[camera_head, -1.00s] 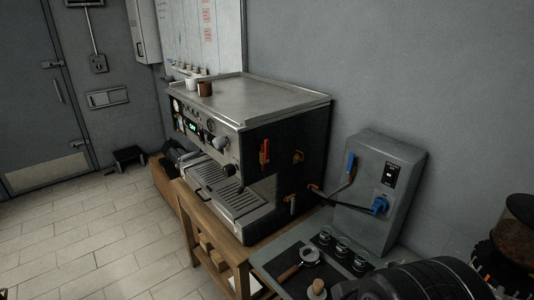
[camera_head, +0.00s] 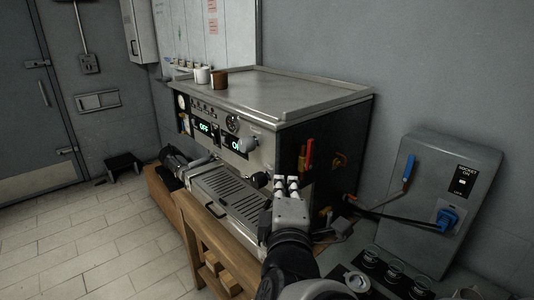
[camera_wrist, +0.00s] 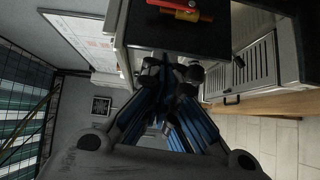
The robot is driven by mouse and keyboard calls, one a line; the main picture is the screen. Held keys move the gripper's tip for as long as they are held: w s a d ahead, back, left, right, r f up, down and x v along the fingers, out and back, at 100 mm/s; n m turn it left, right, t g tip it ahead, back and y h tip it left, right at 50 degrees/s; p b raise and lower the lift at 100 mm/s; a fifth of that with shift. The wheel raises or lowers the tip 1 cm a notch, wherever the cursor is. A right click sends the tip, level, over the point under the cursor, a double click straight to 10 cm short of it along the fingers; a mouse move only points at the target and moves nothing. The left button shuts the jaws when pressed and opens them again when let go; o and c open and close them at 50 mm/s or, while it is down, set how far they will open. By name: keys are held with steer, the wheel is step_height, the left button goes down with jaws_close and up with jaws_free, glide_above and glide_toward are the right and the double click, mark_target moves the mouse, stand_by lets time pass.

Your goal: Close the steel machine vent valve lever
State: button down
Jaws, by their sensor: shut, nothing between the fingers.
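The steel machine (camera_head: 270,110) is a large espresso machine with a dark side panel. On that panel a red lever (camera_head: 309,153) stands roughly upright on an orange-yellow body. It also shows at the top of the wrist view (camera_wrist: 190,14). I cannot tell which is the vent valve by label. My gripper (camera_head: 286,184) is shut and empty, below and left of the red lever in the head view. Its fingers (camera_wrist: 170,75) appear apart from the lever.
A grey socket box (camera_head: 440,200) with a blue-handled lever (camera_head: 409,166) and blue plug (camera_head: 447,218) stands right of the machine, joined by a dark cable. Cups (camera_head: 219,79) stand on the machine top. A wooden table (camera_head: 215,245) is underneath.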

steer(key=p, duration=0.8)
glide_toward(309, 155)
steer(key=shift+h, duration=0.3)
steer(key=w+a, duration=0.5)
steer(key=shift+r, duration=0.35)
steer(key=shift+w+d+b, duration=0.4)
steer(key=shift+w+d, duration=0.4)
steer(key=shift+d, duration=0.25)
steer(key=shift+w+d+r, duration=0.1)
steer(key=shift+w+d, duration=0.3)
steer(key=shift+d, duration=0.15)
steer(key=shift+d+r+p, duration=0.15)
steer(key=shift+r+p, duration=0.1)
steer(key=shift+p, duration=0.2)
